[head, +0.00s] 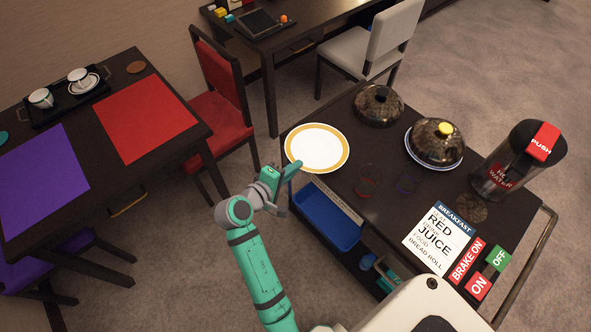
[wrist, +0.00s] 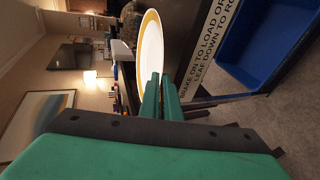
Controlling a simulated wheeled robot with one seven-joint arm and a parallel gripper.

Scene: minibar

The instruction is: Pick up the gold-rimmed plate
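The gold-rimmed plate (head: 317,147) is white with a broad gold band. It appears to lie flat at the left corner of the dark trolley top (head: 345,190). In the wrist view the plate (wrist: 152,48) shows as a narrow oval beyond the fingertips. My gripper (head: 292,169) is at the plate's near left edge, by the trolley's side. In the wrist view its two green fingers (wrist: 161,80) are close together, with a narrow gap, and overlap the plate's lower end. They hide that rim, so I cannot tell whether they grip it.
Two clear glasses (head: 368,182) (head: 408,180) stand right of the plate. Behind are a dark dome (head: 379,105) and a covered plate (head: 436,142). A hot-water urn (head: 507,165) is at right. A blue bin (head: 327,218) sits below the trolley's left edge. A red chair (head: 222,105) stands left.

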